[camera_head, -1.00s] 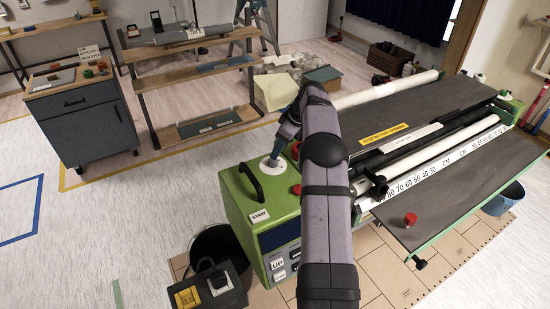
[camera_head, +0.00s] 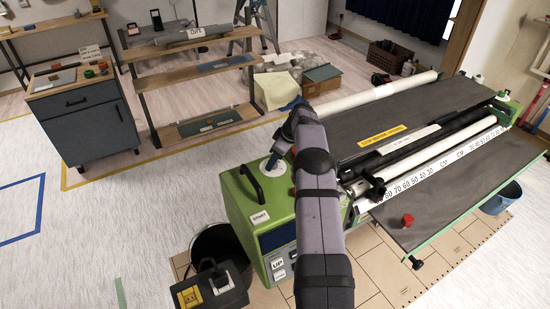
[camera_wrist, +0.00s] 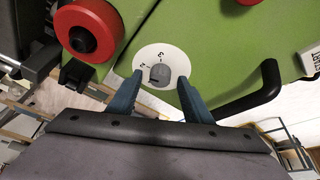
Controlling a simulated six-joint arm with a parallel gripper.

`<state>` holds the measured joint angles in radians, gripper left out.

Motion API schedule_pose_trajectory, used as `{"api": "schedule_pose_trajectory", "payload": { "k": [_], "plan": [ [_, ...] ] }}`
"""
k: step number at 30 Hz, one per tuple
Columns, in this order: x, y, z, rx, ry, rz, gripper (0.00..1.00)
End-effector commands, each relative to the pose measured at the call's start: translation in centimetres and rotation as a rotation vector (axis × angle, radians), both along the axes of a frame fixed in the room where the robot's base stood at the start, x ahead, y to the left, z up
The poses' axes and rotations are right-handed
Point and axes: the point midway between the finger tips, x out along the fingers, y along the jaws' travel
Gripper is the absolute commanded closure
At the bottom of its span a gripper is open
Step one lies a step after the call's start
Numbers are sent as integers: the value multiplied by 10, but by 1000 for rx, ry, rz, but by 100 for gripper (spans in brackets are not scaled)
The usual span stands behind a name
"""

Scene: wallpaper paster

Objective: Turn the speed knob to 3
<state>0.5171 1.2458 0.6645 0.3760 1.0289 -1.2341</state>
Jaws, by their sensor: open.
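The speed knob (camera_wrist: 159,76) is a small grey knob on a round white dial (camera_wrist: 172,57) on the green machine. Small marks show on the dial, but I cannot tell surely which one the knob points at. My gripper (camera_wrist: 159,82) is open, with its blue fingers on either side of the knob in the wrist view; contact cannot be made out. In the head view my gripper (camera_head: 274,163) is over the dial (camera_head: 260,175), and the knob is hidden there.
A black handle (camera_wrist: 253,93) stands beside the dial. A red round part (camera_wrist: 88,28) is on the other side. The green machine (camera_head: 236,203) carries a START label and buttons on its front.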

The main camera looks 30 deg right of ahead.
Motion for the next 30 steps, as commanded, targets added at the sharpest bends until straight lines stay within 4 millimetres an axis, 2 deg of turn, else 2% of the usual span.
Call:
{"api": "schedule_pose_trajectory", "payload": {
  "k": [11,16,17,30],
  "plan": [
    [1,1,-4,0,0,-1,54],
    [1,1,-4,0,0,0,93],
    [1,1,-4,0,0,0,95],
    [1,2,-4,0,-1,-64,95]
  ]
}}
